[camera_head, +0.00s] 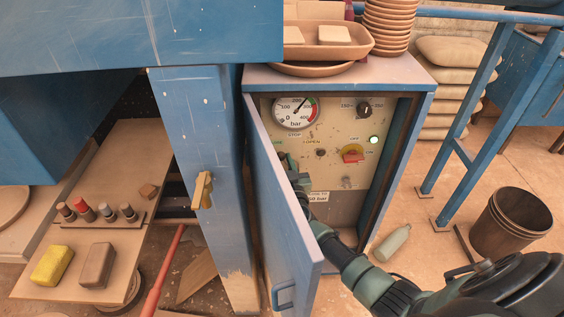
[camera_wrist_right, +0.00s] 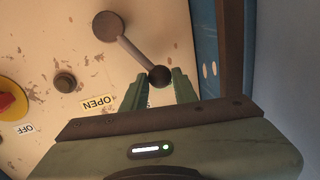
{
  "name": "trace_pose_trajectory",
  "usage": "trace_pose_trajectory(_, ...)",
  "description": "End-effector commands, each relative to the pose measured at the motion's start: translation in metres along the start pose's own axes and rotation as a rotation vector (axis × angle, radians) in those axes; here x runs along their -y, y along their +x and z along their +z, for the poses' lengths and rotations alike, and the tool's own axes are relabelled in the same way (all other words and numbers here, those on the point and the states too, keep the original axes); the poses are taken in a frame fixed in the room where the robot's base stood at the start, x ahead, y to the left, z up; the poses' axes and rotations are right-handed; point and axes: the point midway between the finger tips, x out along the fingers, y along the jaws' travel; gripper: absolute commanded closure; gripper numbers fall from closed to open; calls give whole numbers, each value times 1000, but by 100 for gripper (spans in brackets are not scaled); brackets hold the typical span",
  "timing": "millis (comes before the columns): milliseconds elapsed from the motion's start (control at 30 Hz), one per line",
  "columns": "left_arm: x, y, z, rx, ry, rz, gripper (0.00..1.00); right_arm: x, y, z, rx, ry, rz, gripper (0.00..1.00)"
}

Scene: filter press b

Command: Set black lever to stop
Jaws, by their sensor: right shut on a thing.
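The black lever (camera_wrist_right: 131,51) shows in the right wrist view, with a round dark hub and a ball knob (camera_wrist_right: 159,76) at its end. My right gripper (camera_wrist_right: 160,90) has its green fingers on both sides of the knob and is shut on it. In the head view my right gripper (camera_head: 287,163) is at the left side of the control panel (camera_head: 335,170), inside the open cabinet, below the STOP label (camera_head: 294,135). The lever is hidden there. An OPEN label (camera_wrist_right: 98,102) is left of the fingers. My left gripper is not in view.
The blue cabinet door (camera_head: 281,205) stands open, close to the left of my right arm. A bottle (camera_head: 392,243) lies on the floor.

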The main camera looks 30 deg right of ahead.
Motion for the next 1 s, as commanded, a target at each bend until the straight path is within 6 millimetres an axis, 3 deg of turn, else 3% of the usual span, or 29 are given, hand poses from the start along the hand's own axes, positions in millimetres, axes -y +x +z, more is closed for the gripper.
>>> trace_pose_trajectory(600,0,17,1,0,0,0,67,-30,-7,-8,-74,385,-1,100)
trace_pose_trajectory(1000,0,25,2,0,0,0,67,-42,-9,-10,-101,523,-1,100)
